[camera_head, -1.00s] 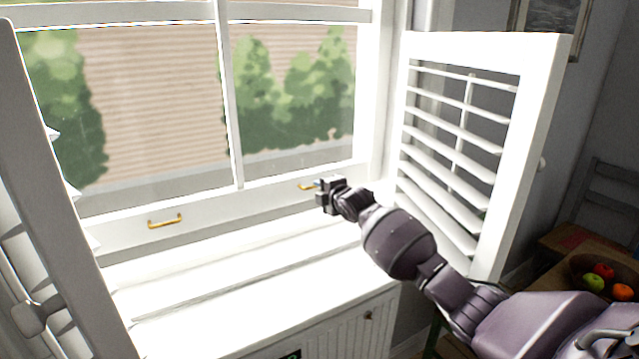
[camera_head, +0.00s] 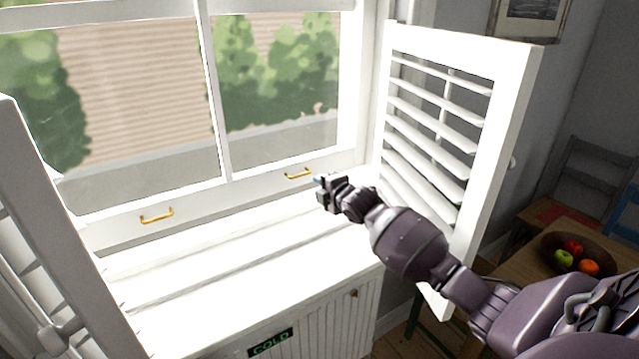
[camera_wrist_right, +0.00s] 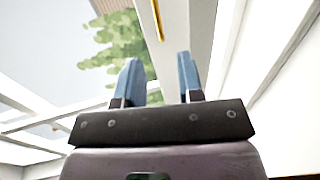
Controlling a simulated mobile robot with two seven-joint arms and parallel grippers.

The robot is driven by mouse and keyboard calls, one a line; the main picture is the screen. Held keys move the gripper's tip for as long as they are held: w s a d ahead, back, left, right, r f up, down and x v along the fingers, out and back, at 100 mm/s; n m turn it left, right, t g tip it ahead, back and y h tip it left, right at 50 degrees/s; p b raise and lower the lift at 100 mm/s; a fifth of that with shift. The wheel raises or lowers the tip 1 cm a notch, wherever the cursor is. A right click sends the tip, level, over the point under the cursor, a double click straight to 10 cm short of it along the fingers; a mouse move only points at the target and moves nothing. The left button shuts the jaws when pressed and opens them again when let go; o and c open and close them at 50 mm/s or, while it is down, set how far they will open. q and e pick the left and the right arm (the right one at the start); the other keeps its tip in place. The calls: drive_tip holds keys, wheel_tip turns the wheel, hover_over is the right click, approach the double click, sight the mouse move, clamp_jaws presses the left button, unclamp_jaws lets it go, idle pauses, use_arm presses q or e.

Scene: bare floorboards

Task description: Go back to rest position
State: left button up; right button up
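My right gripper (camera_head: 322,190) is in front of the window, above the white sill, at the end of my purple right arm. In the right wrist view its two blue fingers (camera_wrist_right: 160,78) stand apart with nothing between them. A brass handle (camera_head: 298,174) on the window's lower rail is just beyond and left of the gripper, apart from it. The handle also shows in the right wrist view (camera_wrist_right: 157,18), beyond the fingertips. The window (camera_head: 120,110) looks closed. My left gripper is not in view.
An open louvred shutter (camera_head: 508,150) stands close to my right arm. Another shutter (camera_head: 40,220) is at the left. A second brass handle (camera_head: 156,216) is on the rail. A fruit bowl (camera_head: 550,250) is on a wooden table at the right. The sill (camera_head: 220,255) is clear.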

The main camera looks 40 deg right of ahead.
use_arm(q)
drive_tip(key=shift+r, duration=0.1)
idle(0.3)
use_arm(e)
drive_tip(key=s+a+f+m+y+b, duration=0.1)
drive_tip(key=s+a+f+m+y, duration=0.1)
drive_tip(key=s+a+f+m, duration=0.8)
use_arm(q)
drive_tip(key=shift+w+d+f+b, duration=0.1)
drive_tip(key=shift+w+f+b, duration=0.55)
drive_tip(key=shift+b, duration=0.4)
use_arm(e)
drive_tip(key=s+a+f+m+g, duration=0.1)
drive_tip(key=s+a+f+m, duration=0.1)
drive_tip(key=s+f, duration=0.3)
drive_tip(key=s+a+f+m+g+h, duration=0.1)
drive_tip(key=s+f, duration=0.4)
drive_tip(key=s, duration=0.7)
drive_tip(key=s+a+f+m+g, duration=0.2)
drive_tip(key=s+a+f+m, duration=0.1)
drive_tip(key=s+f, duration=0.3)
drive_tip(key=s+a, duration=0.1)
drive_tip(key=s, duration=0.1)
drive_tip(key=shift+s+a, duration=0.3)
drive_tip(key=shift+s, duration=0.1)
